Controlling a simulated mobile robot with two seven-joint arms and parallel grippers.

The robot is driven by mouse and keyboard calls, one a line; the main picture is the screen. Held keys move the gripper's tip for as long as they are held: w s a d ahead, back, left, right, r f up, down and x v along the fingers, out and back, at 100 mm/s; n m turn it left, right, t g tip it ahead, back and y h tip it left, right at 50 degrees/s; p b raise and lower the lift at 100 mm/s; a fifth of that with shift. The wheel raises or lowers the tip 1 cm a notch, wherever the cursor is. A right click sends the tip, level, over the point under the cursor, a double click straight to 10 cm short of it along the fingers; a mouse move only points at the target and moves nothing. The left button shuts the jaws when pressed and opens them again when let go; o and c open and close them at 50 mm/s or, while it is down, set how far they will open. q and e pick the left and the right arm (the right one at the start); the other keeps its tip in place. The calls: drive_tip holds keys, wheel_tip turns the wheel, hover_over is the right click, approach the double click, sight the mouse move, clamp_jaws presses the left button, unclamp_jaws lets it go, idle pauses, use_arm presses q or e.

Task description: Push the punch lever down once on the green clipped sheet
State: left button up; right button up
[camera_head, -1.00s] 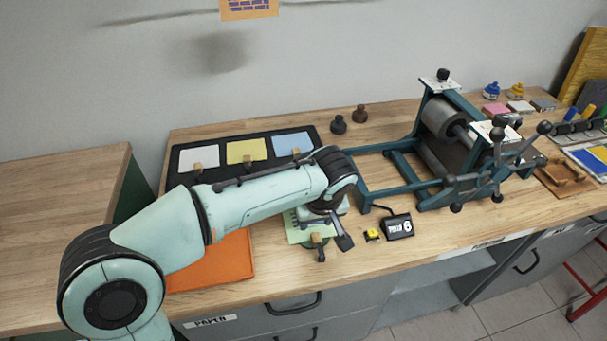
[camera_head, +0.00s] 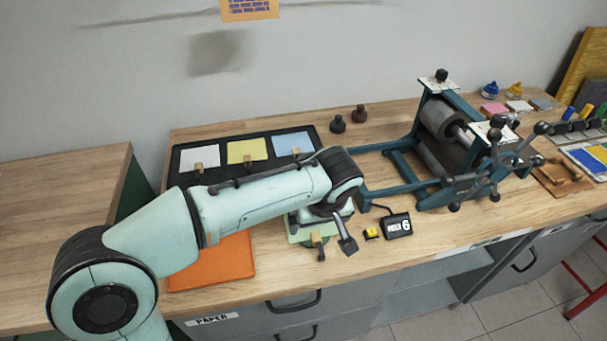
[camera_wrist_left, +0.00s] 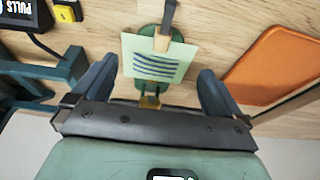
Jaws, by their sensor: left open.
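The green clipped sheet (camera_wrist_left: 158,62), with dark wavy lines, lies on a green rounded base (camera_wrist_left: 178,36) between my left gripper's fingers in the left wrist view. A wooden clip (camera_wrist_left: 161,43) holds its edge, and a dark handle, apparently the punch lever (camera_wrist_left: 167,14), rises beyond it. A brass-coloured piece (camera_wrist_left: 149,102) shows at the opposite edge. In the head view my arm mostly hides the sheet (camera_head: 303,234); the clip (camera_head: 316,239) shows. My left gripper (camera_head: 332,230) is open and empty above it, one finger hidden. My right gripper is out of view.
An orange tray (camera_head: 212,263) lies left of the sheet. A counter display (camera_head: 398,226) and small yellow block (camera_head: 372,233) stand right, near the roller press (camera_head: 425,190). Behind is a black board (camera_head: 217,167) with white, yellow and blue sheets. The front bench edge is close.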

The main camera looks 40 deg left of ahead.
use_arm(q)
drive_tip(key=shift+s+d+r+p, duration=0.3)
drive_tip(key=shift+d+r, duration=0.05)
drive_tip(key=shift+r, duration=0.15)
drive_tip(key=shift+s+d+r+p, duration=0.25)
drive_tip(key=shift+d+r, duration=0.1)
drive_tip(key=shift+r, duration=0.15)
drive_tip(key=shift+s+d+r+p, duration=0.4)
drive_tip(key=shift+d+r, duration=0.1)
drive_tip(key=shift+r, duration=0.2)
drive_tip(key=shift+s+d+r+p, duration=0.45)
drive_tip(key=shift+d+r, duration=0.1)
drive_tip(key=shift+r, duration=0.1)
drive_tip(key=shift+s+d+r+p, duration=0.4)
drive_tip(key=shift+d+r, duration=0.1)
drive_tip(key=shift+r, duration=0.2)
